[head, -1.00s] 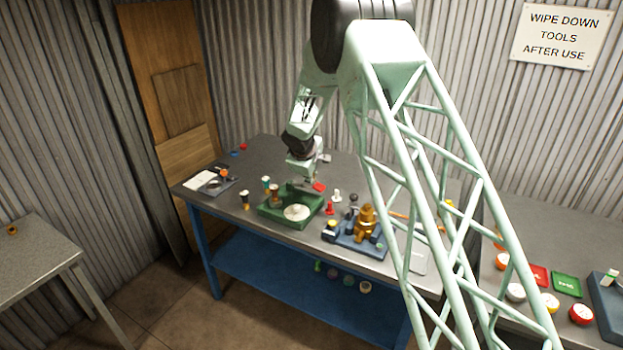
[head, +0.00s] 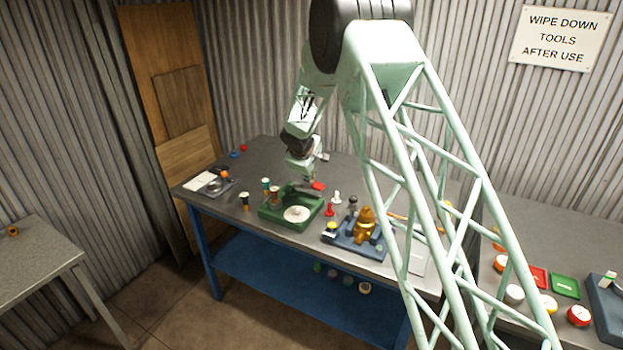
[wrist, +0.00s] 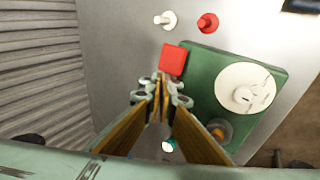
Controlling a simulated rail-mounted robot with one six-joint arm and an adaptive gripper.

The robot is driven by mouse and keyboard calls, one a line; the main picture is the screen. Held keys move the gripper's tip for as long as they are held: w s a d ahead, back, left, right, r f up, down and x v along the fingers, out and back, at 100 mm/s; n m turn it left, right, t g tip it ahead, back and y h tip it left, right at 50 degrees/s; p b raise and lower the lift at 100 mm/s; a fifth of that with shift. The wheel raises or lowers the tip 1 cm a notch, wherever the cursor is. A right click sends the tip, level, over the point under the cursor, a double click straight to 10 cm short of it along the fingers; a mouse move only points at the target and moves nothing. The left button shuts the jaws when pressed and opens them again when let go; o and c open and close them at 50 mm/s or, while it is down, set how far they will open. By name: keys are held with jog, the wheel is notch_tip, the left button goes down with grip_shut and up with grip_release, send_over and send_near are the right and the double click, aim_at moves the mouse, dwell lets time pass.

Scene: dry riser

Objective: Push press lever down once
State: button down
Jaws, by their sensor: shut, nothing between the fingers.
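The press has a green base (head: 270,216) with a round white disc (head: 296,214) on it, near the middle of the bench. A flat red pad (head: 318,186), which looks like the end of the press lever, sits at the back edge of the base. In the wrist view the red pad (wrist: 173,59) lies just beyond my fingertips, beside the green base (wrist: 205,75). My gripper (wrist: 160,80) is shut and empty, close to the pad's near edge. I cannot tell whether it touches the pad. The rest of the lever is hidden or unclear.
White (wrist: 165,20) and red (wrist: 207,22) pegs stand beyond the pad. A blue fixture with a brass part (head: 365,225) is right of the press. Small dark cylinders (head: 244,200) stand at its left.

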aim_at(307, 187)
jog(key=shift+w+a+r+p, duration=0.15)
jog(key=shift+a+r+p, duration=0.15)
jog(key=shift+r+p, duration=0.4)
jog(key=shift+w+a+r+p, duration=0.1)
jog(key=shift+a+r+p, duration=0.15)
jog(key=shift+r+p, duration=0.45)
jog(key=shift+r, duration=0.25)
jog(key=shift+w+a+r+p, duration=0.15)
jog(key=shift+a+r+p, duration=0.15)
jog(key=shift+r+p, duration=0.35)
jog(key=shift+w+a+r+p, duration=0.1)
jog(key=shift+a+r+p, duration=0.25)
jog(key=shift+r, duration=0.55)
jog(key=shift+w+a+r+p, duration=0.15)
jog(key=shift+a+r+p, duration=0.1)
jog(key=shift+r+p, duration=0.45)
